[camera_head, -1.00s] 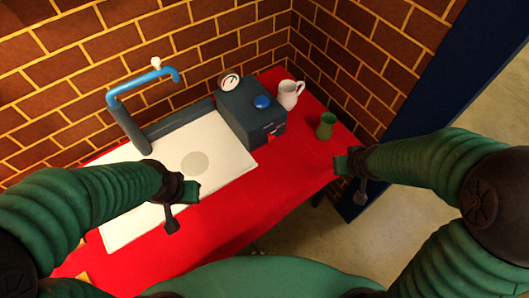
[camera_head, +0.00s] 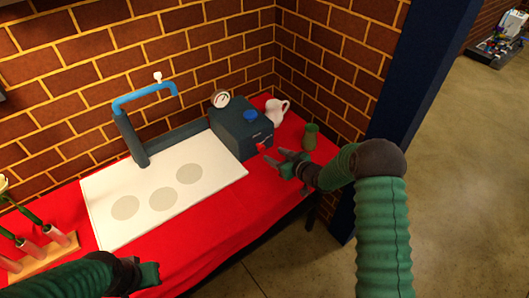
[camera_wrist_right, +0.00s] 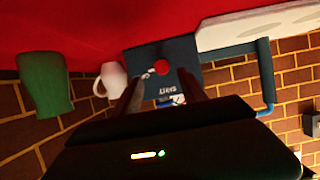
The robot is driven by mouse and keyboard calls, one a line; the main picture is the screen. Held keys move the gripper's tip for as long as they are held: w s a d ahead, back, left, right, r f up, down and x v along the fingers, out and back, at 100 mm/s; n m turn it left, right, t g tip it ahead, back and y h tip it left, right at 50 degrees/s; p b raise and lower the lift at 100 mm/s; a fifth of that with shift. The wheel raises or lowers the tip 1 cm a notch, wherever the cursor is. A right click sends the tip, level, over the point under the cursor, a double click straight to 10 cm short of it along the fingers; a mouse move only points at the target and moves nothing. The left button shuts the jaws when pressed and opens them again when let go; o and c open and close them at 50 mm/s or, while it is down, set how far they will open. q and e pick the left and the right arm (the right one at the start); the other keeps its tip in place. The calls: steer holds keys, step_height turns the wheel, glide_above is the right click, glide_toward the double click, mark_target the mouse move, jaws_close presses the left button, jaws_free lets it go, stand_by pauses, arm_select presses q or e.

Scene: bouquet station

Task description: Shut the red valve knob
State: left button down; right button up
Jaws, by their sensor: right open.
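The red valve knob (camera_head: 262,148) is on the front face of a dark blue-grey box (camera_head: 228,130) at the back right of the table. The knob also shows round and red in the right wrist view (camera_wrist_right: 161,67), just beyond and between the fingertips. My right gripper (camera_head: 284,160) is open and empty, in front of the knob and slightly right of it. A gap to the knob seems to remain. My left gripper (camera_head: 150,274) is low at the left over the red cloth, away from the box. Its jaw opening is unclear.
The box carries a blue button (camera_head: 250,115) and a gauge (camera_head: 221,99). A white jug (camera_head: 278,111) and green cup (camera_head: 310,137) stand right of it. A white board (camera_head: 150,207), blue pipe (camera_head: 145,97) and wooden flower rack (camera_head: 42,257) are left.

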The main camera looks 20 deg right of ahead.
mark_target(263, 149)
steer(key=x, duration=0.7)
steer(key=shift+a+f, duration=0.1)
steer(key=shift+a, duration=0.15)
steer(key=shift+d, duration=0.1)
steer(key=shift+c, duration=0.2)
jaws_close()
